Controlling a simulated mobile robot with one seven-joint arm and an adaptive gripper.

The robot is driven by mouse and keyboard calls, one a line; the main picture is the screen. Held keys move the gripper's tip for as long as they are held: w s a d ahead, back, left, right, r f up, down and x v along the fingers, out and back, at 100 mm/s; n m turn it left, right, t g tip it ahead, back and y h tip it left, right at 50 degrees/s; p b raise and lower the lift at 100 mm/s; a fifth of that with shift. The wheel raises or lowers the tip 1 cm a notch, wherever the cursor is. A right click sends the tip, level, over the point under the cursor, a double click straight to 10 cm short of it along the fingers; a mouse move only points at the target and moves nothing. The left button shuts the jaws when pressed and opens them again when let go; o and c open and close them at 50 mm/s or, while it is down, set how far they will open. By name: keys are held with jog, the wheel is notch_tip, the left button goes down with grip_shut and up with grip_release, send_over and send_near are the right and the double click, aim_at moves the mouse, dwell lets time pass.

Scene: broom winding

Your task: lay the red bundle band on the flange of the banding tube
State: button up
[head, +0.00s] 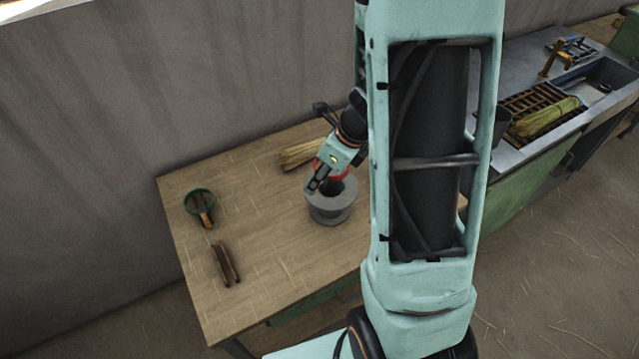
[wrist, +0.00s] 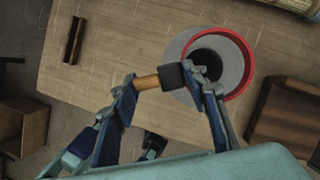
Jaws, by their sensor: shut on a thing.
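The red bundle band (head: 345,174) is at the grey banding tube (head: 331,211) on the wooden table, partly hidden by my gripper. In the wrist view the red band (wrist: 247,84) shows as a ring over the tube's grey flange (wrist: 178,48), around the dark bore. The band sits off-centre to the right, leaving flange bare on the left. I cannot tell whether it touches the flange. My gripper (wrist: 172,85) is shut on the band's holding piece, a wooden peg with a dark block (wrist: 148,82) between the fingers. My gripper (head: 318,180) also shows over the tube in the head view.
A green ring (head: 187,200) with a wooden handle and dark brown sticks (head: 226,263) lie at the left of the table (head: 270,280). The table's front is clear. A grey bench (head: 512,60) stands at right.

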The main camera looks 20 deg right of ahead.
jog(key=shift+f+b, duration=3.65)
jog(key=shift+f, duration=0.2)
jog(key=o, duration=1.3)
jog(key=shift+c, duration=0.2)
